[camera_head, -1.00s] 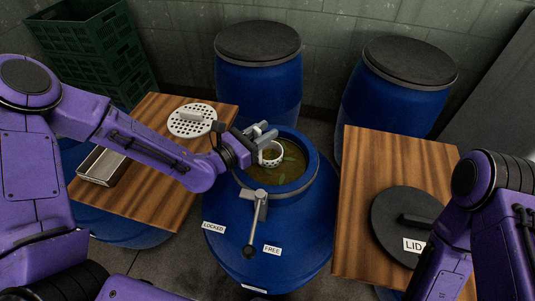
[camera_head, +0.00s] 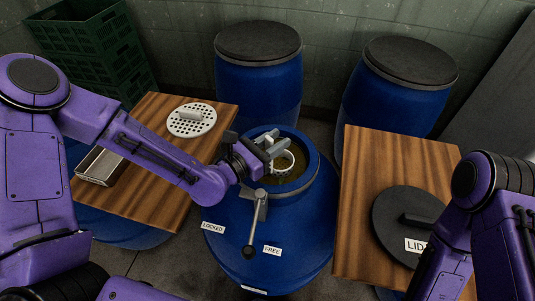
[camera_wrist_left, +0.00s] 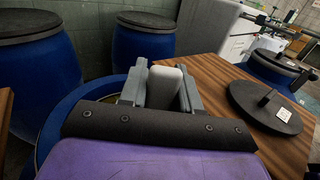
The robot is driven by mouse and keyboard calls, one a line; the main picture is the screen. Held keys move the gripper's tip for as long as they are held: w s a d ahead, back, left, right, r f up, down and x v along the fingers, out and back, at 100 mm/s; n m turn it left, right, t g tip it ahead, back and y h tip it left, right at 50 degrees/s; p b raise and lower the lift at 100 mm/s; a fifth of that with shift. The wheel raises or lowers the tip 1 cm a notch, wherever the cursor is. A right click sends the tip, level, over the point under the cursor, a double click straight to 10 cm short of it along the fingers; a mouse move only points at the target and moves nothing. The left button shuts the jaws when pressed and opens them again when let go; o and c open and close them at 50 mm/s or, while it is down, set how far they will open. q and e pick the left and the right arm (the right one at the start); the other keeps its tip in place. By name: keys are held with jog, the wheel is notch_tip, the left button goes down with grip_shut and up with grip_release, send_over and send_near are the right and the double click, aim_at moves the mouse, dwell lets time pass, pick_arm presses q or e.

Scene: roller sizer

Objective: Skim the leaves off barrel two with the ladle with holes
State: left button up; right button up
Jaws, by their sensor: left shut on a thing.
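The open blue barrel (camera_head: 313,170) stands in the middle, with brownish liquid inside its rim. My left gripper (camera_head: 270,143) is over the far left of the opening, shut on the ladle's pale handle (camera_wrist_left: 166,86). The ladle's white bowl (camera_head: 291,160) is within the barrel mouth, at the liquid or just above it; I cannot tell which. Leaves are hard to make out, and part of the liquid is hidden by the gripper and bowl. My right arm is at the right edge; its gripper is outside the view.
A white disc with holes (camera_head: 191,120) and a metal tray (camera_head: 98,166) lie on the left board (camera_head: 160,195). A black lid (camera_head: 393,225) lies on the right board (camera_head: 363,190). A lever (camera_head: 255,225) is on the barrel's front. Closed barrels stand behind.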

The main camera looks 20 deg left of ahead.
pick_arm(q)
jog(key=shift+a, duration=0.1)
jog(key=shift+w+a+p, duration=0.25)
jog(key=shift+w+a, duration=0.4)
jog(key=shift+a, duration=0.25)
jog(key=shift+w+a+p, duration=0.25)
jog(key=shift+w+a, duration=0.4)
jog(key=shift+a, duration=0.25)
jog(key=shift+s+d+b, duration=0.25)
jog(key=shift+s+d, duration=0.4)
jog(key=shift+d, duration=0.3)
jog(key=shift+s+d+b, duration=0.25)
jog(key=shift+s+d, duration=0.4)
jog(key=shift+d, duration=0.3)
jog(key=shift+r, duration=0.15)
